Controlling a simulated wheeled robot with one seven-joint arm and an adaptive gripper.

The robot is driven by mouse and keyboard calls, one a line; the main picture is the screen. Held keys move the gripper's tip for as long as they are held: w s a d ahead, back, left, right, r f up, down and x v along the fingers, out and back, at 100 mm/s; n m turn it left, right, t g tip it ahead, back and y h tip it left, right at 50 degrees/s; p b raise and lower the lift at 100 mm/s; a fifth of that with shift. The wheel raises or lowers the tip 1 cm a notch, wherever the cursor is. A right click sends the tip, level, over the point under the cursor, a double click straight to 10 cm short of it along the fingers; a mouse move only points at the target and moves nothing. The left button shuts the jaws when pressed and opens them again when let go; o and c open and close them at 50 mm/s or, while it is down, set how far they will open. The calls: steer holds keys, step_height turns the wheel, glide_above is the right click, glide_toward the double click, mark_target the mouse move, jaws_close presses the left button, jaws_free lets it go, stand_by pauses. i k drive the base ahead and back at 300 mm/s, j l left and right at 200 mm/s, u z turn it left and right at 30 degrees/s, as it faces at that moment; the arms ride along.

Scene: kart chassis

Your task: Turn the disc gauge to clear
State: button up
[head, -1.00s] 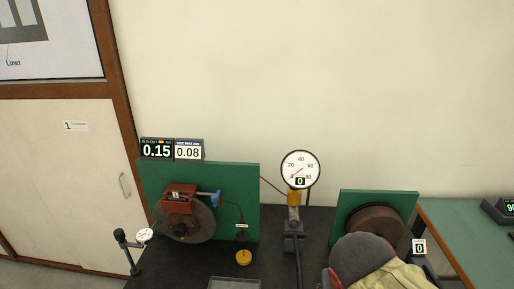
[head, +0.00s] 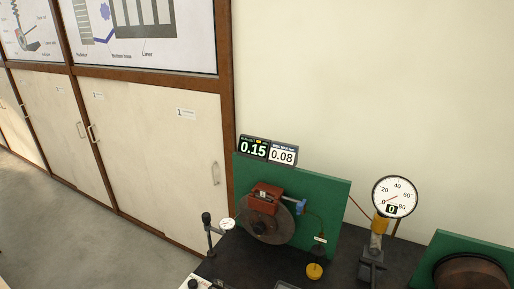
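The disc gauge looks to be the small white dial (head: 227,223) on a black stand (head: 208,228) at the bench's left edge, beside the brake disc (head: 265,220). The dial stands close to the disc; I cannot tell whether its tip touches it. The disc is mounted on a green panel (head: 325,210) with a red caliper (head: 267,196) over its top. The displays above read 0.15 (head: 253,149) and 0.08 (head: 283,155). My gripper is not in view.
A large round pressure dial (head: 394,197) stands on a post to the right, its small readout showing 0. A yellow round knob (head: 314,271) is on the dark bench (head: 345,265). A second green panel (head: 440,250) with a drum (head: 470,273) is at right. Open floor (head: 80,220) lies left.

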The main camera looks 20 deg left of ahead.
mark_target(226, 225)
steer(key=u, duration=0.45)
steer(key=j+u, duration=0.15)
steer(key=u, duration=0.3)
steer(key=j+u, duration=0.1)
steer(key=u, duration=0.35)
steer(key=i+l+u, duration=0.3)
steer(key=i+l, duration=0.05)
steer(key=i, duration=0.05)
